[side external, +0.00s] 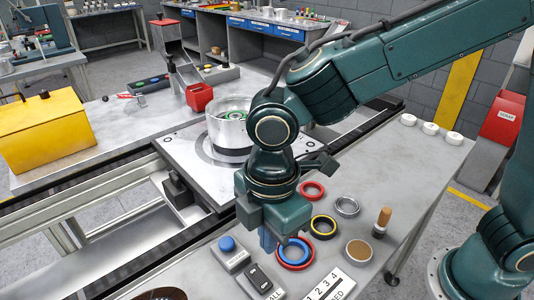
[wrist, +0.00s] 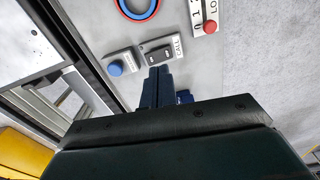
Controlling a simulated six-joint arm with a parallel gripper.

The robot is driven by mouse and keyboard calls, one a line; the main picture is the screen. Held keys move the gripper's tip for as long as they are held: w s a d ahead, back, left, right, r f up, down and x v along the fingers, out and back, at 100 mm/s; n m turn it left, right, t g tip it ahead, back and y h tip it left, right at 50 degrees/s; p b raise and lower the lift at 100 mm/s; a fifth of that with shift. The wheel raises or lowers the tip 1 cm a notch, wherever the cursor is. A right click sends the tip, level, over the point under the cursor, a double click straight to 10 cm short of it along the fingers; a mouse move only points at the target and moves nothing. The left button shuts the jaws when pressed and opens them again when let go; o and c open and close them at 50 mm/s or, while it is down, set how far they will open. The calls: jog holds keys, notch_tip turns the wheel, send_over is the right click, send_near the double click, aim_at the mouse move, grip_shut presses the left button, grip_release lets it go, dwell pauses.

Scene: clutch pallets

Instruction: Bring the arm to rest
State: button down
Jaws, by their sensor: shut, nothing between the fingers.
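My gripper (side external: 267,240) points down over the front bench, its blue fingers closed together with nothing between them. It hangs above the area between the blue push button (side external: 227,244) and the blue-and-red rings (side external: 295,254). In the wrist view the closed fingers (wrist: 159,80) overlap the lower edge of the rocker switch box (wrist: 160,50), with the blue button (wrist: 116,68) to their left. I cannot tell the exact height above the bench. A metal clutch housing (side external: 229,118) with a green ring inside stands on the pallet (side external: 178,153) behind my gripper, partly hidden by my arm.
On the bench lie a red ring (side external: 312,191), a black-and-yellow ring (side external: 323,228), a metal ring (side external: 347,206), a brown disc (side external: 359,250) and a wooden-handled tool (side external: 383,221). White pucks (side external: 430,128) sit at the far right. A yellow box (side external: 45,135) stands left. The bench's right part is mostly clear.

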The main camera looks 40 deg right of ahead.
jog(key=s+d+r+m+t, duration=0.1)
jog(key=d+r+m, duration=0.3)
jog(key=d, duration=0.4)
jog(key=d+r+m+t, duration=0.1)
jog(key=d+r+m, duration=0.3)
jog(key=d, duration=0.4)
jog(key=s+d+r+m+t, duration=0.2)
jog(key=s+d+m+t, duration=0.1)
jog(key=s+d+m, duration=0.5)
jog(key=d+m, duration=0.1)
jog(key=d, duration=0.2)
jog(key=shift+s, duration=0.4)
